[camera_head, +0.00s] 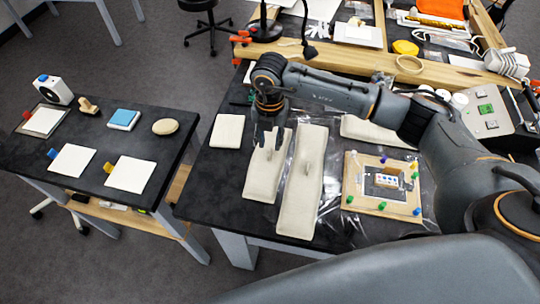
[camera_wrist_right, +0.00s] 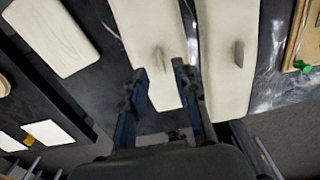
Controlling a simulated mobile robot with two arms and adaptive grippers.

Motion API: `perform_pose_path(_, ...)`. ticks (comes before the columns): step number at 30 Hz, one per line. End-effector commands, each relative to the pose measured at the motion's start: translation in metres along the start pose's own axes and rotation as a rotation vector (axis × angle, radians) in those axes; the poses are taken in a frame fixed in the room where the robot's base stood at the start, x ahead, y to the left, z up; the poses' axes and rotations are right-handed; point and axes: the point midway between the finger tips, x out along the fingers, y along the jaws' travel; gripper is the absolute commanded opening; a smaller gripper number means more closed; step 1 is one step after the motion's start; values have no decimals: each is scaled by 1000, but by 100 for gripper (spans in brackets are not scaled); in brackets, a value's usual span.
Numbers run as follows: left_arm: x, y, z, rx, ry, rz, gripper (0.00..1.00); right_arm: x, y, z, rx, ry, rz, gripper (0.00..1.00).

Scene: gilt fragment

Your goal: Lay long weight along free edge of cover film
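Two long cream weights with upright grip tabs lie side by side on the dark table. The left weight (camera_head: 263,178) is shorter; the right weight (camera_head: 300,205) is longer. Clear cover film (camera_head: 333,190) lies wrinkled beside and around the wooden frame (camera_head: 352,205). My right gripper (camera_head: 268,122) is over the far end of the left weight. In the right wrist view, the right gripper (camera_wrist_right: 160,82) has its fingers apart, with the left weight (camera_wrist_right: 150,25) and its tab between and beyond them. The right weight (camera_wrist_right: 229,75) is beside them. My left gripper is out of view.
A smaller cream pad (camera_head: 227,131) lies left of the weights, and another cream weight (camera_head: 365,130) lies behind the frame. Coloured pins hold the frame's corners. A side table (camera_head: 95,130) with cards stands left, across a gap. A wooden-edged shelf (camera_head: 350,60) runs behind.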

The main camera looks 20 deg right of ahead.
Motion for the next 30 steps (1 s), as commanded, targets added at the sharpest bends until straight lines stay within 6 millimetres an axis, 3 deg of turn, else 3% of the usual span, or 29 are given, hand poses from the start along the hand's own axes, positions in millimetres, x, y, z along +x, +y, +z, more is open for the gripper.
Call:
perform_pose_path(3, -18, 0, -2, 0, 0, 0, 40, 14, -2, -5, 1, 4, -4, 30)
perform_pose_path(7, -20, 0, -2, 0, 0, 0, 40, 32, -1, -4, 0, 2, -1, 30)
perform_pose_path(16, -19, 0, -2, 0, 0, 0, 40, 39, -1, -3, 0, 0, 0, 30)
perform_pose_path(21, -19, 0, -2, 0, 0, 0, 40, 39, -1, -3, 0, 0, 0, 0)
perform_pose_path(30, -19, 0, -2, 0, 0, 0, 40, 37, 0, -3, 0, -1, 2, 0)
